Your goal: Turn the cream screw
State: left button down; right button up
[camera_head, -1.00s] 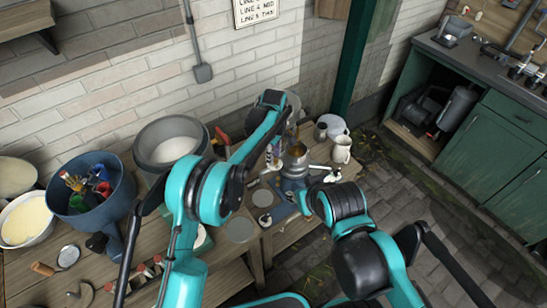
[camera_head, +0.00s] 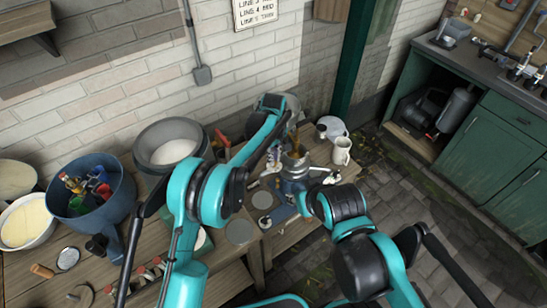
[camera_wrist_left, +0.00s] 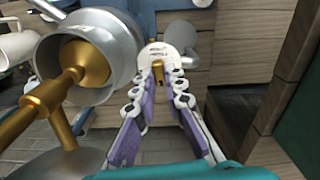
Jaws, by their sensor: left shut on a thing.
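The separator (camera_head: 296,170) stands on the bench in the head view, with metal bowls and brass parts. In the left wrist view its grey metal bowl (camera_wrist_left: 112,38) and a brass pipe (camera_wrist_left: 50,97) fill the left. My left gripper (camera_wrist_left: 158,76) has its two purple-padded fingers closed on a small brass piece (camera_wrist_left: 158,68), which looks like the cream screw, below a pale marked disc (camera_wrist_left: 160,51). In the head view my left gripper (camera_head: 275,156) is at the left side of the separator, small and partly covered.
A white mug (camera_head: 341,152) and a pale rounded vessel (camera_head: 333,127) stand behind the separator. A grey bowl of white contents (camera_head: 201,143) and a blue bucket of tools (camera_head: 124,196) stand to the left. Flat discs (camera_head: 239,231) lie on the bench front.

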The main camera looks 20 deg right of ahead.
pick_arm(q)
jog(key=shift+m, duration=0.9)
jog(key=c, duration=1.6)
grip_release()
jog(key=shift+r, duration=0.1)
notch_tip(320, 180, up, 12)
jog(key=shift+f, duration=0.1)
